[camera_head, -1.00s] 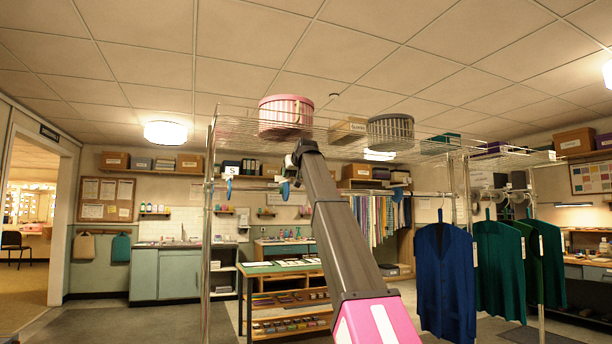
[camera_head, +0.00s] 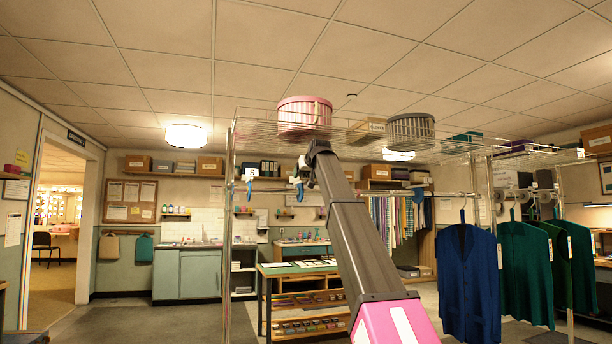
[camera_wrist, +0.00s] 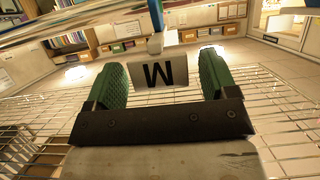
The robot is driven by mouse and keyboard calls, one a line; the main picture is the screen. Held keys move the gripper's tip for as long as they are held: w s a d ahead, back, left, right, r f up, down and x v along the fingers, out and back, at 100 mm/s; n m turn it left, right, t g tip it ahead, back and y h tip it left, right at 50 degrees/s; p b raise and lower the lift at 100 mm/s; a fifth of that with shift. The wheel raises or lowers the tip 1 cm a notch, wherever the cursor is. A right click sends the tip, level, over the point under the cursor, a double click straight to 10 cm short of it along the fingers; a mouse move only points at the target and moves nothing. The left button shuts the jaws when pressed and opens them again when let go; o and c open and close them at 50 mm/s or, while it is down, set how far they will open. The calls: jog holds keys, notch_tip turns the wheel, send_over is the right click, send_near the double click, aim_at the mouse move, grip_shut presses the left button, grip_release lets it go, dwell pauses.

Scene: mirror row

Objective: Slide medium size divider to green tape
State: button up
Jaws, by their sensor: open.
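In the head view, the blue medium divider (camera_head: 299,190) hangs below the wire rack, beside the end of my arm. In the wrist view, its blue upper part (camera_wrist: 155,20) and a grey tag (camera_wrist: 161,72) show; the tag bears one dark letter, M or W depending on which way up it is. My gripper (camera_wrist: 160,78) is open, with its green-padded fingers on either side of the tag. I cannot tell if the pads touch it. Another blue divider (camera_head: 249,190) with an S tag hangs to the left. I cannot make out the green tape.
The wire rack (camera_head: 350,137) spans above, carrying a pink round box (camera_head: 304,115) and a grey one (camera_head: 410,130). A worktable (camera_head: 300,268) stands behind. Floor is open at left.

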jog(key=v, duration=1)
jog(key=shift+s+r, duration=0.2)
jog(key=shift+s, duration=0.15)
jog(key=shift+d, duration=0.1)
